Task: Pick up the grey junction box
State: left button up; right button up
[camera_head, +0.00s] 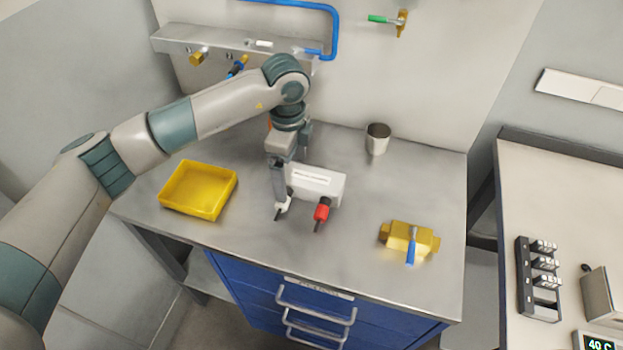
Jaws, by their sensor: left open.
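The grey junction box (325,188) sits on the metal bench top, near its middle. It is a pale box with a label strip. A red fitting (322,210) and a white one (284,205), both with dark tips, show at its front side. My left gripper (290,172) points down at the left end of the box, with one finger in front of it and the other towards the back. It is open and covers part of that end. Whether the fingers touch the box I cannot tell. My right gripper is not in view.
A yellow tray (167,202) stands left of the box. A metal cup (377,141) stands behind right, and a brass valve with a blue handle (408,238) lies front right. A wall shelf (215,39) and blue pipe (335,25) are behind. Blue drawers (260,300) are below.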

aim_at(312, 182)
pick_arm(q)
jog(key=shift+f, duration=0.25)
